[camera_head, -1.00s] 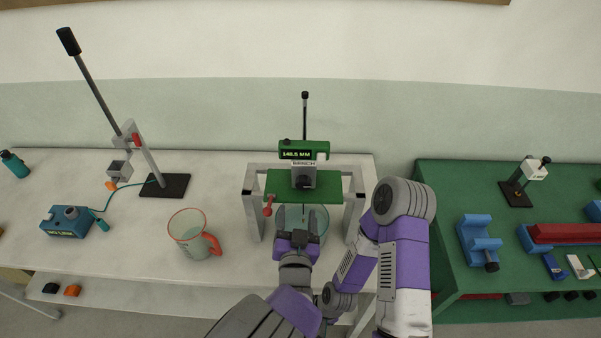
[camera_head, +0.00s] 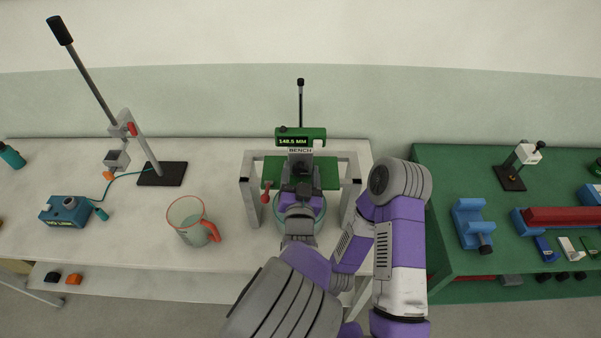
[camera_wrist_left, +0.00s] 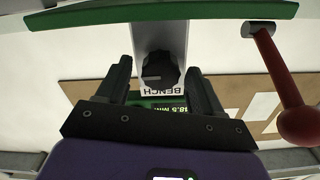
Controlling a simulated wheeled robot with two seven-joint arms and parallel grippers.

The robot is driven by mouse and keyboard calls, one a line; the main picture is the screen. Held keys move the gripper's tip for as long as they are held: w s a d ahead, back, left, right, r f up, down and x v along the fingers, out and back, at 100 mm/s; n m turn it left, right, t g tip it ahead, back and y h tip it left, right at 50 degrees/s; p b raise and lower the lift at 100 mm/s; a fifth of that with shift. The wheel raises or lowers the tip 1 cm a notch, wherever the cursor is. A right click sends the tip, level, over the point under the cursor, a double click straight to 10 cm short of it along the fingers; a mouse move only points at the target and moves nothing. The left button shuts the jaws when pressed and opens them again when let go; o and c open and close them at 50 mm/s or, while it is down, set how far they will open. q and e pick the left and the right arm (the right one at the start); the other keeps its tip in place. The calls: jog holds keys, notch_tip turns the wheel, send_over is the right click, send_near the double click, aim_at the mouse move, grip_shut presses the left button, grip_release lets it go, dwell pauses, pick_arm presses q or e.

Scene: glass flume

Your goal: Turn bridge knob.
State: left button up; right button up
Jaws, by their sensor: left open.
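The bridge knob is a black ridged knob (camera_wrist_left: 159,72) on the front of a grey block, above the label BENCH in the left wrist view. The block sits on a green bridge plate (camera_head: 271,172) across a grey frame; the readout (camera_head: 293,141) shows 148.5 MM. My left gripper (camera_head: 302,187) is right in front of the block and hides much of it in the head view. In the left wrist view its two black fingers (camera_wrist_left: 159,80) are apart, one on each side of the knob, with gaps visible. My right gripper is not in view.
A red-handled lever (camera_head: 264,192) hangs at the plate's left; it is large at the right of the left wrist view (camera_wrist_left: 284,90). A glass jug with orange handle (camera_head: 187,222) stands left. A thin upright rod (camera_head: 301,105) rises behind. A green bench (camera_head: 440,215) is at right.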

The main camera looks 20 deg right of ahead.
pick_arm(q)
jog(key=c, duration=1.1)
jog(key=shift+o, duration=0.2)
jog(key=m, duration=0.4)
jog(key=shift+f+m, duration=0.1)
jog(key=shift+m, duration=0.3)
jog(key=o, duration=1.1)
jog(key=shift+c, duration=0.2)
jog(key=v, duration=0.7)
jog(key=shift+s, duration=0.35)
